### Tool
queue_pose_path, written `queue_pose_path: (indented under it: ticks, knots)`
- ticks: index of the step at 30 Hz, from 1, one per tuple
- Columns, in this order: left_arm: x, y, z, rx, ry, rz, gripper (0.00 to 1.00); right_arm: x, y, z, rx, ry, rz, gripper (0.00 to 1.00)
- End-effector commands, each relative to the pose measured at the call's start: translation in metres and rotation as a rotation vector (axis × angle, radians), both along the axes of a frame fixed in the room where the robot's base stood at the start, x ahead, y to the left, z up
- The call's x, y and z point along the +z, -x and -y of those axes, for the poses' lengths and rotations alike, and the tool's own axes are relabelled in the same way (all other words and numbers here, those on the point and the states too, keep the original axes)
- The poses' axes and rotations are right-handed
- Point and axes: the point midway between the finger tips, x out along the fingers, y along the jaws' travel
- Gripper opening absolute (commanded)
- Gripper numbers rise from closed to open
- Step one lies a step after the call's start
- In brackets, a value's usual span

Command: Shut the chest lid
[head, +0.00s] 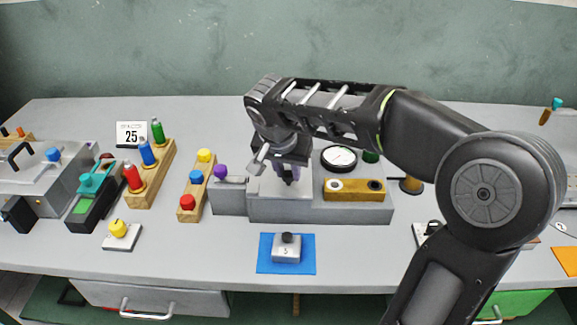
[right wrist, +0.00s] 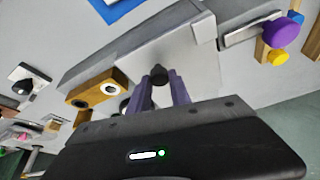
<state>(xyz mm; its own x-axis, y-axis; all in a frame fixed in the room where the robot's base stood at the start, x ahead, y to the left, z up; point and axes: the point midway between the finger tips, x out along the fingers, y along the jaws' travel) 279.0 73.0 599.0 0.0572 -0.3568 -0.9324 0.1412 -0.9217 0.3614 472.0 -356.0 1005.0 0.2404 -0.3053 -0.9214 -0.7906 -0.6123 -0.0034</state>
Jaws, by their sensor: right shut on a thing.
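My right gripper (head: 287,178) reaches down over the grey block (head: 275,211) in the middle of the table. In the right wrist view its two purple fingers (right wrist: 164,88) are shut on a dark knob (right wrist: 159,73) at a light grey plate (right wrist: 195,58) on that block. The plate also shows in the head view (head: 263,188), partly behind the gripper. A grey box (head: 52,182) with a black handle on its top stands at the far left. I cannot tell for certain which of the two is the chest. My left gripper is not in view.
A purple knob (head: 220,171) on a grey part sits left of the block. A wooden piece with two holes (head: 338,189) and a round dial (head: 339,157) are at its right. A grey weight (head: 286,252) stands on a blue mat (head: 265,264) in front. Wooden racks with coloured pegs (head: 150,185) stand left.

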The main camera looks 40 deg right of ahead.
Motion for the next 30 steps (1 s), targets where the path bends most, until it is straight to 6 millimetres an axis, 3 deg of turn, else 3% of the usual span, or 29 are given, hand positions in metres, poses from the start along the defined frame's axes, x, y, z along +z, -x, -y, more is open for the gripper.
queue_pose_path:
  ticks: [7,8,15,25,30]
  knots:
    - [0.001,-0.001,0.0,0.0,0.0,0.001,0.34,-0.001,0.003,-0.004,0.0,-0.007,-0.011,0.0]
    - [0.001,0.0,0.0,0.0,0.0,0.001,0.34,-0.001,0.003,-0.004,0.0,-0.007,-0.011,0.26]
    - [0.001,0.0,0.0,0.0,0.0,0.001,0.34,-0.001,0.002,-0.003,-0.001,-0.005,-0.009,0.46]
    - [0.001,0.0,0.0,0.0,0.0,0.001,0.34,0.002,0.002,-0.003,0.0,-0.004,-0.007,0.46]
    - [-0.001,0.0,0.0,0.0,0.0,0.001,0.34,0.018,0.006,-0.009,0.001,-0.005,-0.005,0.46]
